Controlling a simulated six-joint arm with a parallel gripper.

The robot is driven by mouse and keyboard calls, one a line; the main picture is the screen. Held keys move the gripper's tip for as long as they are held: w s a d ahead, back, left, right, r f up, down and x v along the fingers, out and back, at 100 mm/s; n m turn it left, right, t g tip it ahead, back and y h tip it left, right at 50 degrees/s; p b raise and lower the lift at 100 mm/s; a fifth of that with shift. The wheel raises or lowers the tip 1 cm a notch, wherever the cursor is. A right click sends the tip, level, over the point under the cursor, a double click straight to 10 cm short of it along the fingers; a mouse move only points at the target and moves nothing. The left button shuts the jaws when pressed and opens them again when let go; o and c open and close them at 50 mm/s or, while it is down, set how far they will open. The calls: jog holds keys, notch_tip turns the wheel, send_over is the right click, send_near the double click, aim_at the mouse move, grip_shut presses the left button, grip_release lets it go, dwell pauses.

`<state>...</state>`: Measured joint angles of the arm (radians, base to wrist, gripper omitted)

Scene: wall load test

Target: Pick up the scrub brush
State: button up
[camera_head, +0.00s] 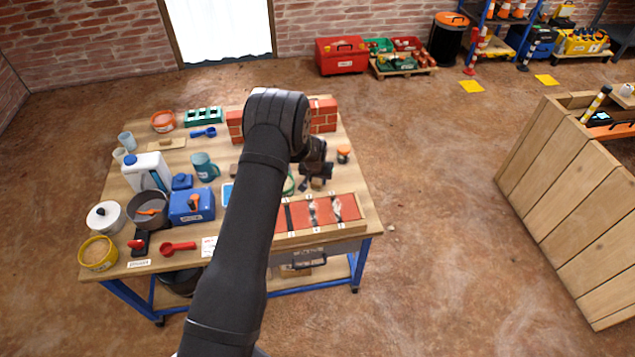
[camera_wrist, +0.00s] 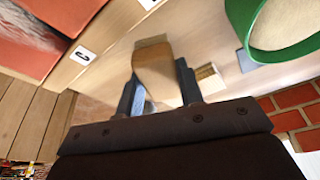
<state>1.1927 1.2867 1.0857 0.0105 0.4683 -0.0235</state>
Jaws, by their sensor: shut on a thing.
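The scrub brush (camera_wrist: 154,66), with a tan wooden body and a pale end, sits between the two fingers of my gripper (camera_wrist: 157,82) in the wrist view. The fingers are shut on it, one on each side. In the head view my gripper (camera_head: 316,176) is low over the right part of the workbench, behind the board of red panels. The brush is small and mostly hidden by my gripper there. I cannot tell whether it touches the bench.
A board with red panels (camera_head: 347,207) lies in front of my gripper. A brick wall piece (camera_head: 323,115) stands behind it, and a small orange-topped tub (camera_head: 343,154) is to its right. A green-rimmed container (camera_wrist: 272,28) is close by. Tubs, jugs and tools crowd the bench's left side.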

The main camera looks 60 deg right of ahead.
notch_tip(320, 180, up, 2)
jog(key=shift+r, duration=0.1)
jog(key=s+a+r, duration=0.1)
jog(key=s+r, duration=0.5)
jog(key=s, duration=0.5)
jog(key=shift+s+a+r, duration=0.25)
jog(key=shift+s+a, duration=0.05)
